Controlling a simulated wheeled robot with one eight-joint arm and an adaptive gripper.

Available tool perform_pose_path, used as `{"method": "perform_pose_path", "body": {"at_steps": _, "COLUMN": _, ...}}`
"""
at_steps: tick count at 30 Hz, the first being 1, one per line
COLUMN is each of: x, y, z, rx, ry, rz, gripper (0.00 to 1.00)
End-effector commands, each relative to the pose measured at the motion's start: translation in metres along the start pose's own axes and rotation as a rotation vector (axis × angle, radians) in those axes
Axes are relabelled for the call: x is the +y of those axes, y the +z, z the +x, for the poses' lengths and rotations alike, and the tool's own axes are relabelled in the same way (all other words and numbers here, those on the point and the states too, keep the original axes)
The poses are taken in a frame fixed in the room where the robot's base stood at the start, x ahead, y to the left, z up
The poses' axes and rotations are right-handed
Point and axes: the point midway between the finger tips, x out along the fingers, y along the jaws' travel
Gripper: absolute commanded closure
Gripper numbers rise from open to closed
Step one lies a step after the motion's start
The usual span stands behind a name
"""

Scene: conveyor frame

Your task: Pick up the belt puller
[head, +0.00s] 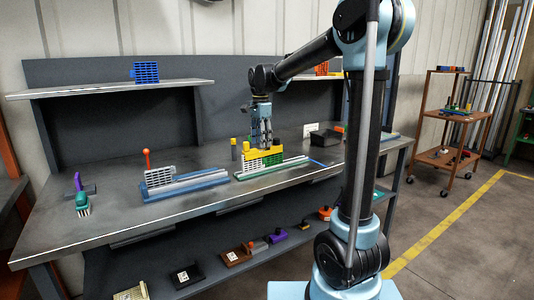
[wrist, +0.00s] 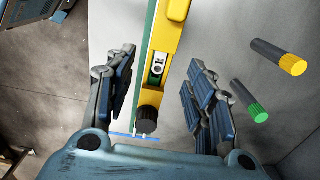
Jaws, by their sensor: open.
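A yellow piece with a black knob, which looks like the belt puller (head: 262,160), sits on a short conveyor frame with a green edge (head: 272,171) on the bench. In the wrist view the yellow belt puller (wrist: 174,12) runs down between my fingers, with its black knob (wrist: 148,119) nearest my palm. My gripper (head: 262,142) is just above it, pointing down. In the wrist view my gripper (wrist: 162,70) is open, with one finger on each side and visible gaps. The head view does not show whether the fingertips reach beside it.
A yellow-capped cylinder (wrist: 280,57) and a green-capped cylinder (wrist: 249,101) stand right of my fingers in the wrist view. A blue frame with an orange-knobbed lever (head: 187,186) and a green brush (head: 82,203) lie left on the bench. A black bin (head: 326,138) stands right.

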Motion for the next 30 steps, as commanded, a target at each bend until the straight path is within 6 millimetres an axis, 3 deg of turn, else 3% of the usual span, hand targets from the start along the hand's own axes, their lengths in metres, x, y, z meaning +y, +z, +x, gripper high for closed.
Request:
{"method": "perform_pose_path", "body": {"at_steps": 9, "x": -0.001, "y": 0.002, "z": 0.039, "rx": 0.000, "ry": 0.000, "rz": -0.002, "gripper": 0.51}}
{"method": "perform_pose_path", "body": {"at_steps": 18, "x": -0.001, "y": 0.002, "z": 0.043, "rx": 0.000, "ry": 0.000, "rz": -0.002, "gripper": 0.51}}
{"method": "perform_pose_path", "body": {"at_steps": 20, "x": -0.001, "y": 0.002, "z": 0.043, "rx": 0.000, "ry": 0.000, "rz": -0.002, "gripper": 0.60}}
{"method": "perform_pose_path", "body": {"at_steps": 25, "x": -0.001, "y": 0.002, "z": 0.043, "rx": 0.000, "ry": 0.000, "rz": -0.002, "gripper": 0.98}}
{"method": "perform_pose_path", "body": {"at_steps": 30, "x": -0.001, "y": 0.002, "z": 0.043, "rx": 0.000, "ry": 0.000, "rz": -0.002, "gripper": 1.00}}
